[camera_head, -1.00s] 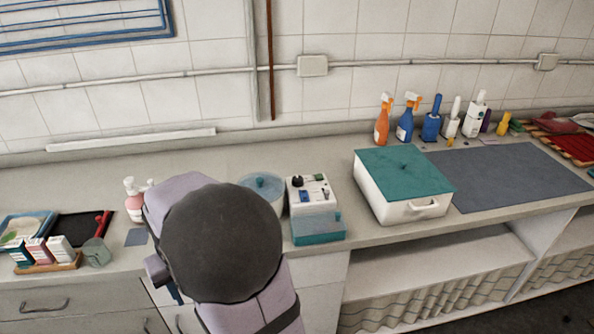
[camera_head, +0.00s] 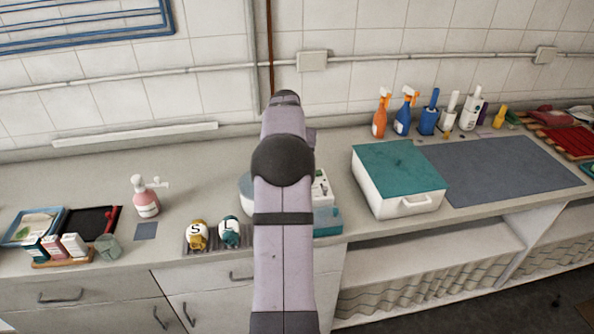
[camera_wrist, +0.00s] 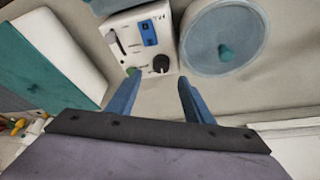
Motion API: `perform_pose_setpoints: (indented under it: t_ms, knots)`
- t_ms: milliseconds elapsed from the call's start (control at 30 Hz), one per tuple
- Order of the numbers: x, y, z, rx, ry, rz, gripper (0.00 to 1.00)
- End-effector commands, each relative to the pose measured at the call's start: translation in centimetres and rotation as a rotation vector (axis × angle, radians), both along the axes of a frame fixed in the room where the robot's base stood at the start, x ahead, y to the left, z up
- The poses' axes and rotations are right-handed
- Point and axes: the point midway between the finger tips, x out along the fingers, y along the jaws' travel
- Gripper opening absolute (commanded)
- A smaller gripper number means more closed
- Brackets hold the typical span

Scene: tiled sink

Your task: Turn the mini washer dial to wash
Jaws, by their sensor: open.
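The mini washer's white control panel (camera_wrist: 137,50) is in the upper middle of the wrist view. Its round black dial (camera_wrist: 161,63) sits near the panel's lower right corner, with a green button (camera_wrist: 131,71) to its left and a blue switch (camera_wrist: 149,32) above. The round tub with a clear bluish lid (camera_wrist: 222,20) is right of the panel. My gripper (camera_wrist: 159,80) is open and empty, its two blue fingertips apart at the panel's edge by the dial. Contact cannot be told. In the head view my arm hides most of the washer; part of the panel (camera_head: 321,190) shows.
A white box with a teal lid (camera_head: 398,180) stands right of the washer. Left are a pink pump bottle (camera_head: 146,203) and two round pieces marked S (camera_head: 196,236) and L (camera_head: 229,233). Spray bottles (camera_head: 404,116) line the wall. A grey mat (camera_head: 505,172) lies clear.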

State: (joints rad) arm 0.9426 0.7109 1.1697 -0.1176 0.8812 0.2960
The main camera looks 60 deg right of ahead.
Motion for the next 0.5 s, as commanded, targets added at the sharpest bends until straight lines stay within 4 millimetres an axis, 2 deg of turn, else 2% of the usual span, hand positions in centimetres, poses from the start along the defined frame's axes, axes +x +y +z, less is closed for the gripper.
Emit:
perform_pose_setpoints:
  t_ms: [233,500]
  knots:
    - [0.2,-0.4,-1.2,0.002,0.002,0.002,0.47]
    - [0.7,-1.5,-4.3,0.003,0.003,0.003,0.47]
